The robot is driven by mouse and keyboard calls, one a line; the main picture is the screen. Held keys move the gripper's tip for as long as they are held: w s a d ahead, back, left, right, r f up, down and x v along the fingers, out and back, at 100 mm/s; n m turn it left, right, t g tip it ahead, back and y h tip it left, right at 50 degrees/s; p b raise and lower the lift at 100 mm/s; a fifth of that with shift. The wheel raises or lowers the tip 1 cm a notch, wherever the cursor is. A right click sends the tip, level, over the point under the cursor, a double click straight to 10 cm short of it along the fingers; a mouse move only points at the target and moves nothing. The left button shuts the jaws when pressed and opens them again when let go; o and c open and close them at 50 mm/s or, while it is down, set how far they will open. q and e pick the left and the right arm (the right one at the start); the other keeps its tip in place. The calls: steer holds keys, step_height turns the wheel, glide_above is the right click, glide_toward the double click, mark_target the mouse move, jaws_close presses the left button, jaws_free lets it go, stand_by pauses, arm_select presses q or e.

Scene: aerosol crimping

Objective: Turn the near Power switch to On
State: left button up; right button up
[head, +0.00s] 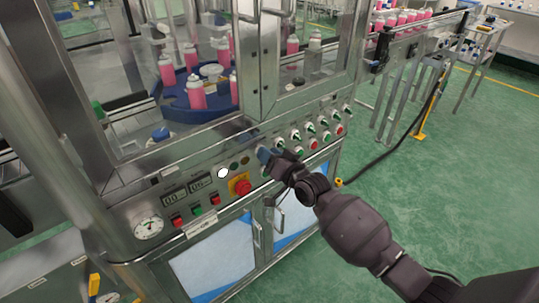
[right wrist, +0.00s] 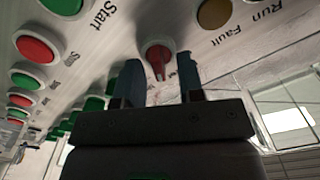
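In the right wrist view a red rotary switch (right wrist: 158,58) with a raised grip bar sits on the panel, just beyond and between the two fingers of my right gripper (right wrist: 160,82). The fingers are apart, one on each side of the knob, and I see no clear contact. Its own label is not readable, so I cannot confirm that it is the Power switch. In the head view my right gripper (head: 266,155) is at the machine's sloped control panel (head: 210,217) and hides this switch. My left gripper is not in view.
A red emergency-stop button (head: 240,186) on yellow sits left of my gripper. A white lamp (head: 223,173) and a gauge (head: 149,226) are farther left. Several knobs and buttons line the panel to the right. In the wrist view, a green Start button (right wrist: 62,4) is close by.

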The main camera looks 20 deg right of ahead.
arm_select(q)
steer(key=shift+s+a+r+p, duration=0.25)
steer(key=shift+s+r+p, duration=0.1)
steer(key=shift+p, duration=0.3)
arm_select(e)
steer(key=v, duration=1)
steer(key=shift+s, duration=0.4)
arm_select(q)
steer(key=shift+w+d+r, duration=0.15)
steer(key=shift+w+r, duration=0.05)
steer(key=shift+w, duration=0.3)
arm_select(e)
steer(key=shift+d, duration=0.15)
arm_select(q)
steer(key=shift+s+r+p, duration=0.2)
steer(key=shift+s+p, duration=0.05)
steer(key=shift+p, duration=0.15)
arm_select(e)
steer(key=s+d+f+n+g+h, duration=0.1)
steer(key=s+f+g+h, duration=0.1)
steer(key=s+f, duration=0.3)
steer(key=s+d+f+n+g+h, duration=0.1)
steer(key=s+f, duration=0.4)
steer(key=s, duration=0.8)
steer(key=s+d+f+n+g+h, duration=0.1)
steer(key=s+f+g+h, duration=0.2)
steer(key=s, duration=0.6)
steer(key=shift+s+f, duration=0.35)
steer(key=shift+f, duration=0.6)
